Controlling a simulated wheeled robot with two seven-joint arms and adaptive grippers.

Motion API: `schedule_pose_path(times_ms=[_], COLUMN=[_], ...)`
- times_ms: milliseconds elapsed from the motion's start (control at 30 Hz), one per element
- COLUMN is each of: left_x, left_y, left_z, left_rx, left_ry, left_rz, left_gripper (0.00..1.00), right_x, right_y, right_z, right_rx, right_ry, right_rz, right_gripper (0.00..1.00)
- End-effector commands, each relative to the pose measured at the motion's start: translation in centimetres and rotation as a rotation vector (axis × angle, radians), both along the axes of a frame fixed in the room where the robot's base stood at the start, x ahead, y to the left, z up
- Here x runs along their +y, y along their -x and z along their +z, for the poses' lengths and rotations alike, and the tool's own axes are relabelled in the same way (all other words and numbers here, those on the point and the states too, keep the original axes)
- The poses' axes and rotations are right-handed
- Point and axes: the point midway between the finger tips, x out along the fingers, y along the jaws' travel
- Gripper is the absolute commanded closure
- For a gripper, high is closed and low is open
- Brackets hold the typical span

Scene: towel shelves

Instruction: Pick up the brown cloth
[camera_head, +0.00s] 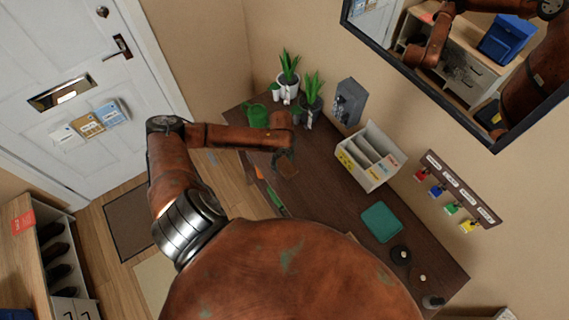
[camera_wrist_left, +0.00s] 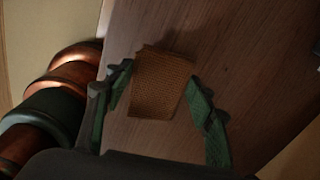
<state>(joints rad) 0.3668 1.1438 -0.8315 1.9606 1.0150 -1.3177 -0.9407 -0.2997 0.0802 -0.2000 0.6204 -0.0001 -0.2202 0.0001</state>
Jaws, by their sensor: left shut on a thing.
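The brown cloth (camera_head: 288,170) is a small brown square at the dark wooden table, at the end of my left arm. In the left wrist view the cloth (camera_wrist_left: 160,85) is ribbed and orange-brown, with wood grain behind it. My left gripper (camera_head: 283,157) reaches down to it from above. In the left wrist view its green fingers stand on either side of the cloth, and it is shut on it. I cannot tell whether the cloth touches the tabletop. My right gripper is not in view.
A green watering can (camera_head: 256,115) and potted plants (camera_head: 311,92) stand at the table's far end. A white sorter (camera_head: 367,156) stands against the wall. A green-handled tool (camera_head: 277,202) lies near the front edge, a teal item (camera_head: 382,222) farther right.

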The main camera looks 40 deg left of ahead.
Motion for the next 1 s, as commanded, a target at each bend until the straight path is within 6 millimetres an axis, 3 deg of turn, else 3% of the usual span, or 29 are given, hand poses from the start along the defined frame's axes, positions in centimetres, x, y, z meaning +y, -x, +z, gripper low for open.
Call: schedule_pose_path(times_ms=[300, 633, 1000], left_x=[-2.5, -5.9, -7.1], left_y=[4.5, 10.0, 12.0], left_z=[6.5, 9.2, 10.2], left_rx=[-0.001, 0.0, 0.0], left_ry=[-0.002, 0.001, 0.0], left_rz=[-0.004, -0.002, 0.001], left_gripper=[0.59, 0.59, 0.59], right_x=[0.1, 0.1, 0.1], right_y=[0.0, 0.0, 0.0], right_z=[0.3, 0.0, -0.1], right_rx=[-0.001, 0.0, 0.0], right_ry=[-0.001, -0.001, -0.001], right_rz=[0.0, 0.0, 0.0], right_gripper=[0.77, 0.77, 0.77])
